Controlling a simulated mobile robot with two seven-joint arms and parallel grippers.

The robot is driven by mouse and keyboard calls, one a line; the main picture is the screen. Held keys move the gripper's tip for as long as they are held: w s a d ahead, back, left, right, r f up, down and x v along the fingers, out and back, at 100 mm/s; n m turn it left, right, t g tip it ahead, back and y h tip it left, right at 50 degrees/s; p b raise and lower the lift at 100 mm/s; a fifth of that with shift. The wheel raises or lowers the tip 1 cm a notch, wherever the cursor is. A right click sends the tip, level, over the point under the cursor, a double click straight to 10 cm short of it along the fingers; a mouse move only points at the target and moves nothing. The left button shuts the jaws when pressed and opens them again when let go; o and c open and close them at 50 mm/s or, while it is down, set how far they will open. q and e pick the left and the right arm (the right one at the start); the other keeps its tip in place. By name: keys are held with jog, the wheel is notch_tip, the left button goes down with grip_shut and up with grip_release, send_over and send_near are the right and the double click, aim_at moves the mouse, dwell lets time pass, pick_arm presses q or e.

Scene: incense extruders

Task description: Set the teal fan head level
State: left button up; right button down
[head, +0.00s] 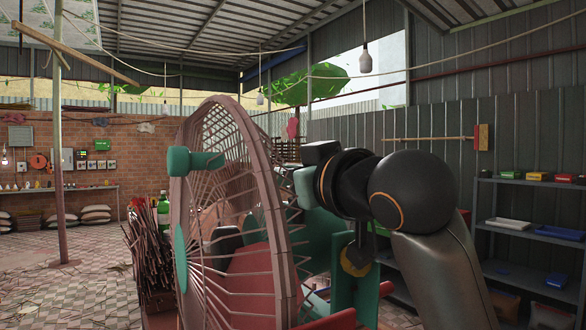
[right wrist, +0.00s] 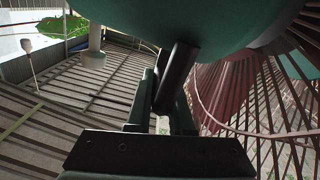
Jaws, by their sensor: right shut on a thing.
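The teal fan head has a large round cage (head: 270,215) of dull red wires, close up in the head view. Its teal hub (head: 180,258) faces left, and a teal knob-like piece (head: 198,162) shows at its upper part. The cage stands nearly on edge; its exact tilt is unclear. In the right wrist view the teal housing (right wrist: 215,25) fills the top, the cage is at right, and a dark bar (right wrist: 176,78) runs down from the housing. My right gripper (right wrist: 165,112) is shut on this bar behind the cage. My left gripper is out of view.
A bundle of dark sticks (head: 152,250) and a green bottle (head: 164,205) stand left of the cage. A shelf (head: 535,235) with trays and boxes is at right. A post (head: 60,160) stands at left, with open tiled floor near it.

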jog(key=shift+f, duration=0.1)
jog(key=c, duration=0.8)
grip_release()
jog(key=shift+s, duration=0.1)
jog(key=b+v, duration=0.3)
jog(key=v, duration=0.9)
jog(key=shift+s, duration=0.2)
jog(key=shift+d, duration=0.1)
